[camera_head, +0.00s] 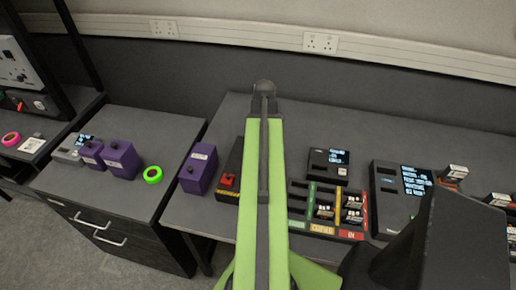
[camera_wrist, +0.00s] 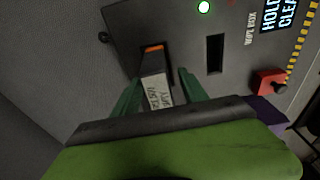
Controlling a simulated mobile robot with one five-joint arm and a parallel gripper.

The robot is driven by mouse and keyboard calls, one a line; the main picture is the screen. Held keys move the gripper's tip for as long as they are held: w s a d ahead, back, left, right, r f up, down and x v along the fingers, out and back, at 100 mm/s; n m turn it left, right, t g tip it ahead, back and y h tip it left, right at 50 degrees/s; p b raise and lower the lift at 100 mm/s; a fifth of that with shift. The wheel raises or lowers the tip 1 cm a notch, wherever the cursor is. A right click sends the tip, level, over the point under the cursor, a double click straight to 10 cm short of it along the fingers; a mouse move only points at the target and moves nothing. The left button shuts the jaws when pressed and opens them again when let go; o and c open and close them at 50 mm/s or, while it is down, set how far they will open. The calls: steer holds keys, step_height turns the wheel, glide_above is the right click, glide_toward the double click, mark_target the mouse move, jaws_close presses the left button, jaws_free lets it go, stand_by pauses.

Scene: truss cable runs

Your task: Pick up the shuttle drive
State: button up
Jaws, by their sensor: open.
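In the wrist view, a small dark drive with a pale label and an orange end (camera_wrist: 157,88) stands at a slot in the grey face of the wipe box (camera_wrist: 215,20). I take it for the shuttle drive; its label is too blurred to read surely. My gripper (camera_wrist: 161,77) is open, with one dark green finger on each side of the drive. I cannot tell whether the fingers touch it. In the head view, my green arm hides the gripper and this drive. The wipe box (camera_head: 229,190) shows partly there, left of my arm.
The wipe box has a second, empty slot (camera_wrist: 215,54), a red button (camera_wrist: 270,82) and a lit screen (camera_wrist: 278,14). In the head view, a sorting tray (camera_head: 297,225) with several drives stands right of my arm. Purple boxes (camera_head: 199,169) stand to the left.

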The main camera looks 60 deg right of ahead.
steer(key=shift+r, duration=0.1)
jaws_close()
stand_by(0.4)
